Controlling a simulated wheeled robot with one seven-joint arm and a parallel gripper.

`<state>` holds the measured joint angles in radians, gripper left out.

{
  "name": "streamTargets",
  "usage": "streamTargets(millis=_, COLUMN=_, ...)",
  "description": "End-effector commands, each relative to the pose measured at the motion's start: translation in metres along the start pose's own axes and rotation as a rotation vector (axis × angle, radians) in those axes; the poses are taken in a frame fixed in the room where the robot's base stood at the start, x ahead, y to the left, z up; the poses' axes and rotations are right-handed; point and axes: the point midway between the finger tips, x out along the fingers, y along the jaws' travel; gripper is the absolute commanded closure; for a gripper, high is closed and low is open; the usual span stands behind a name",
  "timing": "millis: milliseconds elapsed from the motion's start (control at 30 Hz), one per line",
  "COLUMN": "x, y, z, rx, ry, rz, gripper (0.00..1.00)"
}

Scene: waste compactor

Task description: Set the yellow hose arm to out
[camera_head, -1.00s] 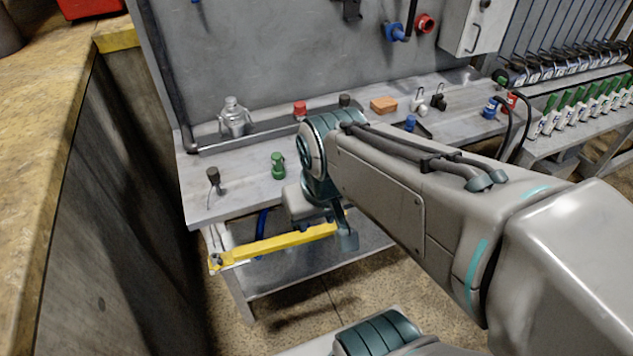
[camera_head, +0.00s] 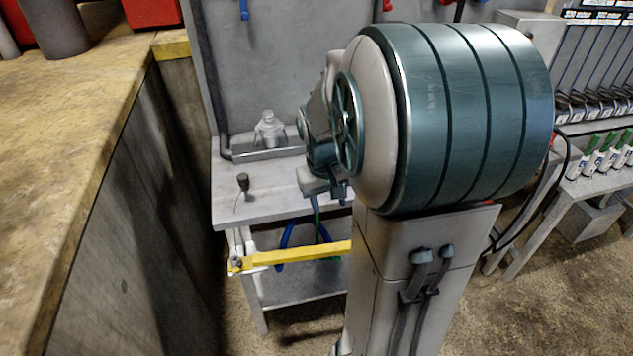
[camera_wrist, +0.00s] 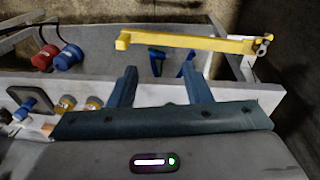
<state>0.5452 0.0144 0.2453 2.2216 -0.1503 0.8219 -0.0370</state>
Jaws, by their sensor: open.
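The yellow hose arm (camera_head: 295,257) is a long flat bar below the front edge of the grey bench. Its left end sits on a pivot by the bench leg; its right end is hidden behind my arm in the head view. In the wrist view the whole hose arm (camera_wrist: 190,42) shows, with its pivot at the right and its free end at the left. My gripper (camera_wrist: 159,70) is open, its two blue fingers apart and nothing held. The hose arm lies beyond the fingertips, with no contact visible. In the head view my arm mostly hides the gripper.
The grey bench (camera_head: 245,205) carries a clear bottle (camera_head: 269,130) and a small black-topped item (camera_head: 243,182). A blue hose (camera_head: 285,238) hangs under it. Red and blue connectors (camera_wrist: 57,57) show in the wrist view.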

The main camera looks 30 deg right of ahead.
Motion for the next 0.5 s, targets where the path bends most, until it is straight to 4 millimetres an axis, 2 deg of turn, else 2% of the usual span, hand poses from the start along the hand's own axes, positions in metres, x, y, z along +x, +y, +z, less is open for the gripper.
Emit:
streamTargets(millis=33, x=0.017, y=0.016, z=-0.009, rx=0.023, ry=-0.024, rz=-0.008, gripper=0.55)
streamTargets(millis=100, x=0.037, y=0.036, z=-0.019, rx=0.045, ry=-0.046, rz=-0.021, gripper=0.55)
streamTargets(millis=300, x=0.087, y=0.085, z=-0.036, rx=0.107, ry=-0.079, rz=-0.073, gripper=0.55)
streamTargets(millis=500, x=0.114, y=0.111, z=-0.041, rx=0.14, ry=-0.083, rz=-0.107, gripper=0.55)
